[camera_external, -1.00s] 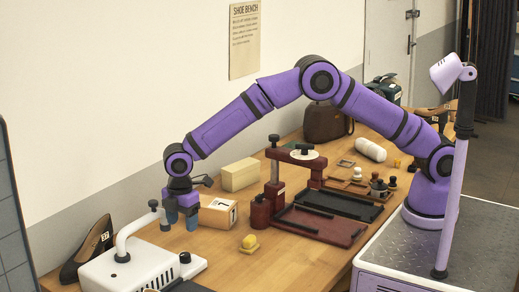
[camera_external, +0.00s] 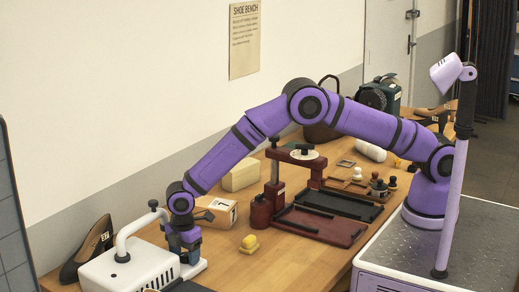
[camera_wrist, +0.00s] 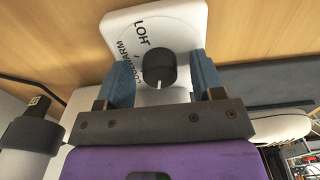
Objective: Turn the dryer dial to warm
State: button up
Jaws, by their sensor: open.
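The dryer (camera_external: 112,272) is a white box with a curved white handle on the bench at lower left. Its dial, a black round knob (camera_wrist: 159,68), sits on a white plate (camera_wrist: 185,22) in the wrist view. The knob's white mark points toward the bottom of that picture. My gripper (camera_wrist: 165,62) is open, with one blue finger on each side of the knob. Gaps show between fingers and knob. In the external view my gripper (camera_external: 187,252) hides the dial.
A numbered box (camera_external: 218,211), a yellow-topped item (camera_external: 249,244) and a dark red press (camera_external: 275,185) stand to the right. Bare bench top (camera_external: 285,268) lies at the front.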

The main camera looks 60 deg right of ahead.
jog(key=c, duration=0.9)
jog(key=shift+m, duration=0.4)
jog(key=m, duration=1.4)
jog(key=shift+m, duration=2.5)
